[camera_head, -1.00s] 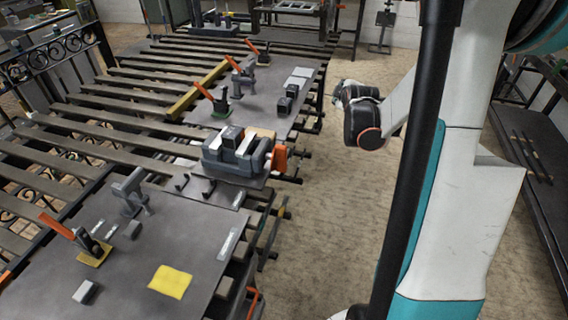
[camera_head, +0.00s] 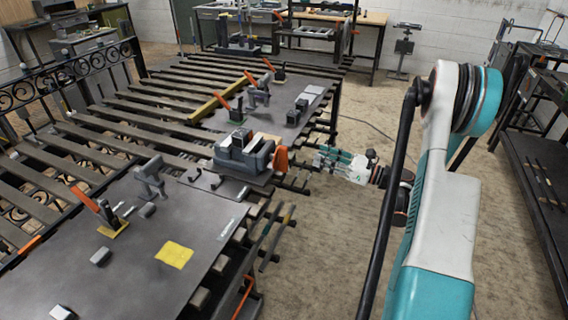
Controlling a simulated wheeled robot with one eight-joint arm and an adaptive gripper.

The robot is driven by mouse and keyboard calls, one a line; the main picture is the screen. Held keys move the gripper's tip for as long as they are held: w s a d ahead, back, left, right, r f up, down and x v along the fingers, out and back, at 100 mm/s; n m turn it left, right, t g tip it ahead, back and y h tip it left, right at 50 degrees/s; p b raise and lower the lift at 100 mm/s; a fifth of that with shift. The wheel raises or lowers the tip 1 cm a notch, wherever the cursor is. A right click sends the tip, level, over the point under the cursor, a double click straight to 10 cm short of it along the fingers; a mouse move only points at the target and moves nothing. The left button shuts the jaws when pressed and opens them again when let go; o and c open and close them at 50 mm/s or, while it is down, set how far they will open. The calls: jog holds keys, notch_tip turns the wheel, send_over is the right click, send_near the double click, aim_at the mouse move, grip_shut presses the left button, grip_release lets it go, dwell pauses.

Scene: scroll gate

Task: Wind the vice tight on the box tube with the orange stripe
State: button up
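The grey vice (camera_head: 228,160) stands on the slatted bench, with an orange part (camera_head: 281,160) at its right end, probably its handle. A dark block (camera_head: 240,138) and a pale piece show at the vice's top; whether they sit between the jaws is too small to tell. I cannot make out an orange stripe on any tube. My gripper (camera_head: 326,158), with white and teal fingers, points left towards the orange part, over the floor just off the bench edge. A gap seems to separate it from the orange part. Whether its fingers are open is unclear.
A dark plate (camera_head: 215,225) in front holds a yellow sheet (camera_head: 174,253), clamps and small blocks. Another plate (camera_head: 290,110) behind the vice holds orange-handled clamps. Rods stick out along the bench's right edge. The floor (camera_head: 330,250) to the right is open; a dark rack (camera_head: 540,190) stands far right.

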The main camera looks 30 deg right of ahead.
notch_tip(320, 180, down, 2)
jog(key=s+a+f+n+g, duration=0.1)
jog(key=s, duration=0.1)
jog(key=b, duration=0.3)
send_over(284, 171)
jog(key=shift+w+d+r, duration=0.25)
jog(key=shift+w+d, duration=0.05)
jog(key=shift+w, duration=0.1)
grip_shut()
